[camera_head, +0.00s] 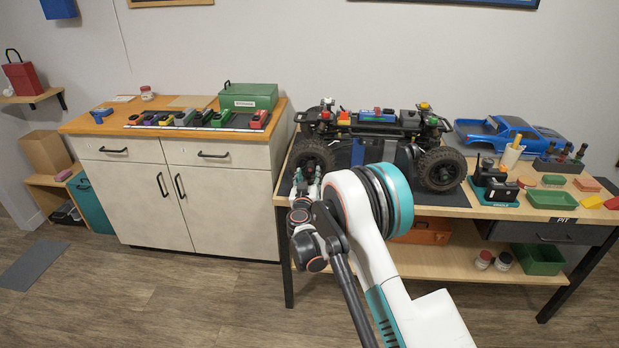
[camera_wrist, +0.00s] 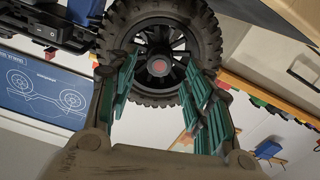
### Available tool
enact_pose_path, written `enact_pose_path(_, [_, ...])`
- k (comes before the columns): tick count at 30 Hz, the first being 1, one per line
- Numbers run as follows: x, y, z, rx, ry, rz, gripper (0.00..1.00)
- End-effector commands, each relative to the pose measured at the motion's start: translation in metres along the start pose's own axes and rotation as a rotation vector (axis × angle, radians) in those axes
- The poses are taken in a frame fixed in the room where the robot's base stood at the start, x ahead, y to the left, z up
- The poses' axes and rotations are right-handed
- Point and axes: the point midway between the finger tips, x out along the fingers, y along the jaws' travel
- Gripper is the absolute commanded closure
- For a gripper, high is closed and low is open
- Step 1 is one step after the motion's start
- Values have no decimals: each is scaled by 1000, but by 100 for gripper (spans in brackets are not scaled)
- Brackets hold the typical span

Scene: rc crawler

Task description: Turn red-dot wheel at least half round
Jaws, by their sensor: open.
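The RC crawler (camera_head: 375,125) stands on the workbench without its body. Its left front-facing wheel (camera_head: 311,155) has a black knobbly tyre. In the wrist view this wheel (camera_wrist: 198,22) shows dark spokes and a red dot (camera_wrist: 158,67) at its hub. My gripper (camera_head: 305,182) is in front of this wheel, partly hidden by my own arm. In the wrist view my gripper (camera_wrist: 160,78) is open, its green-padded fingers on either side of the hub and nothing held between them. I cannot tell whether the fingers touch the wheel.
The crawler's other near wheel (camera_head: 441,168) is to the right. A blue car body (camera_head: 510,133), a green tray (camera_head: 551,199) and small parts lie on the bench's right side. A cabinet (camera_head: 185,190) with a green box (camera_head: 248,97) stands to the left. The floor in front is clear.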

Motion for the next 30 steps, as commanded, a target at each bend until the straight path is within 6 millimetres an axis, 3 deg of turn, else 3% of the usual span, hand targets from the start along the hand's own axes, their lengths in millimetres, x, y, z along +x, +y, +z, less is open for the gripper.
enact_pose_path(6, [21, 0, 1, 0, 0, 0, 54])
enact_pose_path(16, [25, 0, 0, 0, 0, 0, 54])
enact_pose_path(17, [25, 0, 0, 0, 0, 0, 56])
enact_pose_path(23, [24, 0, 0, 0, 0, 0, 100])
enact_pose_path(30, [24, 0, 0, 8, 0, 0, 100])
